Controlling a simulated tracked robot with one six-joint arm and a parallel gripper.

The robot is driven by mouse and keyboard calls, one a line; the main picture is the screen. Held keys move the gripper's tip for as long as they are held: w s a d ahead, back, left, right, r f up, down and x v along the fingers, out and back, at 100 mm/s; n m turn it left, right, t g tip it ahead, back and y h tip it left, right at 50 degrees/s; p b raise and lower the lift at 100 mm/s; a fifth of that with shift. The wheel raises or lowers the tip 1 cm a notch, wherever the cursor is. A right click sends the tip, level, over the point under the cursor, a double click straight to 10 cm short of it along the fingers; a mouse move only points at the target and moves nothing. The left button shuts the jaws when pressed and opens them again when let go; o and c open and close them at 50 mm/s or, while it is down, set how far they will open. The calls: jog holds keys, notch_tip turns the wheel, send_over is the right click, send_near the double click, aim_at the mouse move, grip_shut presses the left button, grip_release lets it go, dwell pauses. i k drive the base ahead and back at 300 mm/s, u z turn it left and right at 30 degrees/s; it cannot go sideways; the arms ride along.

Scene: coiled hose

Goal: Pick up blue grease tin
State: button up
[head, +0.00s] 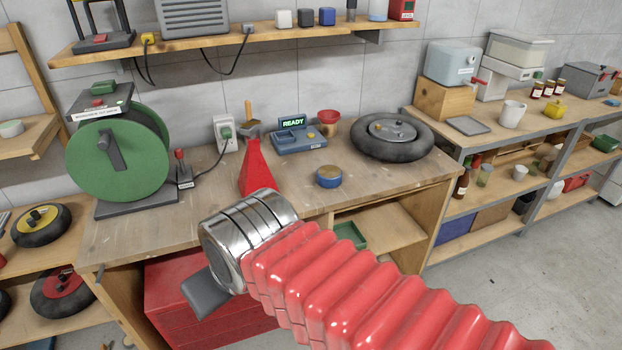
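The blue grease tin (329,178) is a short round tin with a tan top. It stands upright on the wooden workbench (400,185), right of the middle of its near part. My arm, with a red ribbed sleeve and a chrome wrist, reaches in from the lower right. Its end is in front of the bench's near edge, left of and nearer than the tin. A dark grey piece of my gripper (207,293) shows below the chrome wrist. The rest of the gripper is hidden, so its opening cannot be seen. Nothing touches the tin.
A red tapered object (256,168) rises behind my wrist, left of the tin. A blue-grey device reading READY (299,138) and a red-rimmed cup (328,122) are behind the tin. A black tire (392,138) lies to its right. A green reel (117,160) stands left.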

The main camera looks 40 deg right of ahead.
aim_at(329, 176)
jog(key=u, duration=1.05)
jog(key=k, duration=0.9)
jog(key=z, duration=0.75)
jog(key=i, duration=1)
jog(key=z, duration=0.05)
